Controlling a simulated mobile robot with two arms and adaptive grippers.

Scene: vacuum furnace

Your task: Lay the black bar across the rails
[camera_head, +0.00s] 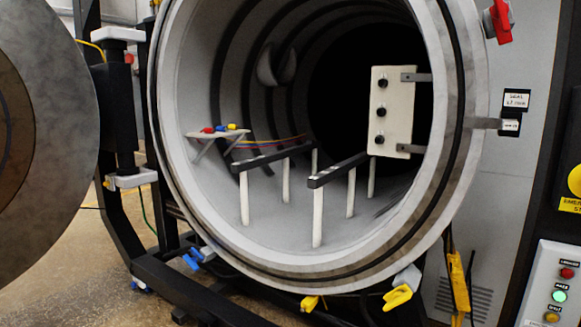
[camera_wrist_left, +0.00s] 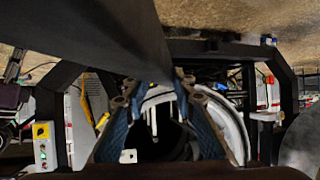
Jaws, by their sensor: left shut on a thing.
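Two dark rails stand on white posts inside the round furnace chamber: the left rail (camera_head: 272,157) and the right rail (camera_head: 338,169), side by side with a gap between them. Nothing lies across them in the head view. In the left wrist view my left gripper (camera_wrist_left: 158,82) is shut on the black bar (camera_wrist_left: 110,38). The bar fills the upper left of that view, large and close to the camera, and hides part of the chamber behind it. Neither gripper shows in the head view. The right gripper is out of view.
The round chamber rim (camera_head: 462,130) surrounds the opening. A white panel with black knobs (camera_head: 391,110) stands right of the rails. A small shelf with coloured connectors (camera_head: 220,133) is at the left. The open door (camera_head: 45,120) stands far left.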

